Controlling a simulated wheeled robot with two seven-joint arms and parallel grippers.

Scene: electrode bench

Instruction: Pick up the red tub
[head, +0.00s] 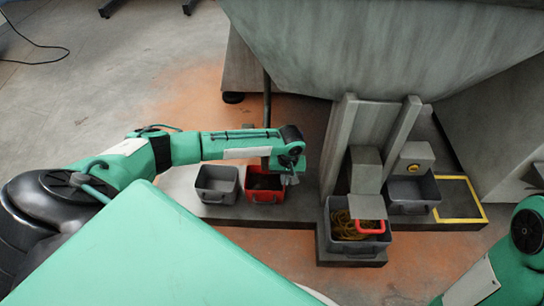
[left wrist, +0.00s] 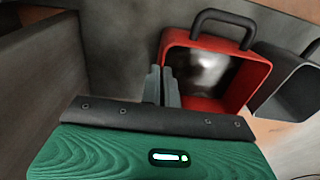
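The red tub (head: 263,198) stands on the low grey platform, right of a grey tub, and its inside looks dark. In the left wrist view the red tub (left wrist: 262,72) shows its open top and black handle, right of the fingertips. My left gripper (head: 291,179) points down at the tub's right side in the head view. In the left wrist view the fingers of my left gripper (left wrist: 161,86) are close together, with the tub's near side wall running in between them. The fingers hide part of that wall. My right gripper is out of view.
The empty grey tub (head: 217,185) stands close beside the red one. A grey tub with yellow cables (head: 344,231) and another grey tub (head: 409,193) stand to the right, near upright grey posts (head: 348,140). A yellow-edged square (head: 482,204) lies bare at far right.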

